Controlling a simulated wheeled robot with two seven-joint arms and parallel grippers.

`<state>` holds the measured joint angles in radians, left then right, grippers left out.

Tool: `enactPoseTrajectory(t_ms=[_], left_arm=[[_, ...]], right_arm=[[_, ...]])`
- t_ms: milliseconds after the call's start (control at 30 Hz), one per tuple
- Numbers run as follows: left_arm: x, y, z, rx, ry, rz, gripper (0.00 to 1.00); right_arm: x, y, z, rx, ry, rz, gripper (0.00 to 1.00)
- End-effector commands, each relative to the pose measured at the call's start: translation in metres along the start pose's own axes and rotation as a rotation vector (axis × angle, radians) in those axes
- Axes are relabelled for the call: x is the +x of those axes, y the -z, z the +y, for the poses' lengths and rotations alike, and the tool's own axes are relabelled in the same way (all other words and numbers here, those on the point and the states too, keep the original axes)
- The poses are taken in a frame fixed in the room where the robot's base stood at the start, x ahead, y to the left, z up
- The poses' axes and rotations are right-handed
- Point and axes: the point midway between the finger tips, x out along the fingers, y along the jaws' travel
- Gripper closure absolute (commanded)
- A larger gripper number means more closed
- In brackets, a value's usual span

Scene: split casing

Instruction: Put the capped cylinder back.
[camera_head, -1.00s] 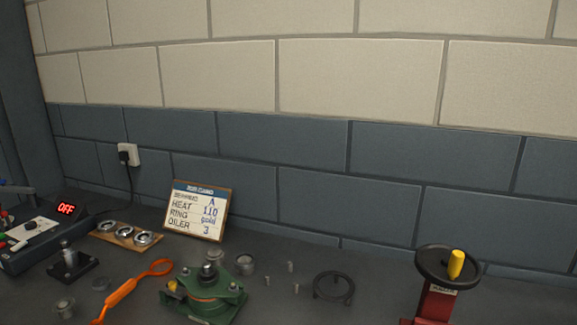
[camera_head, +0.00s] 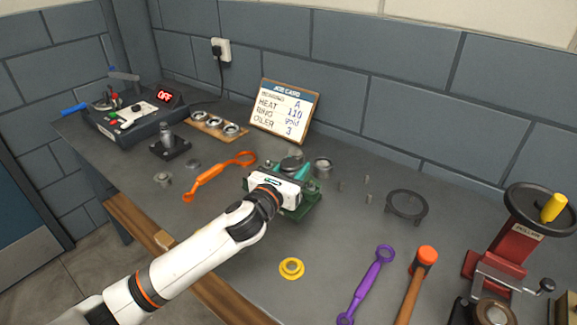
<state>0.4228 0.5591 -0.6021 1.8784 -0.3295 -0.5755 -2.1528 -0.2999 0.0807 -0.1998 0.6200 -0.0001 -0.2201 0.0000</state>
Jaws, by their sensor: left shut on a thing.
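My left gripper (camera_head: 290,169) reaches over the green casing (camera_head: 310,207) from the front, its teal fingers at the casing's far side. It is shut on a grey, round-topped piece (camera_head: 292,162), which looks like the capped cylinder. The hand and fingers hide most of this piece, and I cannot tell whether it touches the bench. My white wrist hides much of the casing. My right gripper is not in view.
An open grey cup (camera_head: 322,167) stands just right of the fingers. An orange strap wrench (camera_head: 215,174) lies left, a yellow ring (camera_head: 291,268) in front. A purple wrench (camera_head: 366,285), a hammer (camera_head: 416,280) and a red press (camera_head: 500,250) are right. A sign (camera_head: 284,112) stands behind.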

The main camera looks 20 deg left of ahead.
Motion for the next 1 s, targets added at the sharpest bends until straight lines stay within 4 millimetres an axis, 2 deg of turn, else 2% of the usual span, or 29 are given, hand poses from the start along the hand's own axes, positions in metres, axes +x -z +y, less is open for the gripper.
enactPoseTrajectory(t_ms=[33, 200, 400, 767, 867, 1000], left_arm=[[0.015, 0.019, -0.008, 0.009, 0.0, 0.009, 0.9], [0.048, 0.063, -0.027, 0.015, -0.003, 0.011, 0.9], [0.065, 0.093, -0.04, 0.013, -0.003, 0.012, 0.9], [0.067, 0.098, -0.042, 0.011, -0.003, 0.011, 0.9], [0.067, 0.089, -0.042, 0.009, -0.003, 0.008, 0.9], [0.067, 0.064, -0.042, 0.008, -0.003, 0.006, 0.9]], right_arm=[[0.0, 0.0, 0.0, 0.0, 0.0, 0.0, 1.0], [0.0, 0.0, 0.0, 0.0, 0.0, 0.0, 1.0], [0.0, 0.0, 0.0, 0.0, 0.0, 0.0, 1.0], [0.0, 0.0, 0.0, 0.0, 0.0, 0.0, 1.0], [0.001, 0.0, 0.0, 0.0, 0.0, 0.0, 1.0], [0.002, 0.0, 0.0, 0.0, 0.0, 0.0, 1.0]])
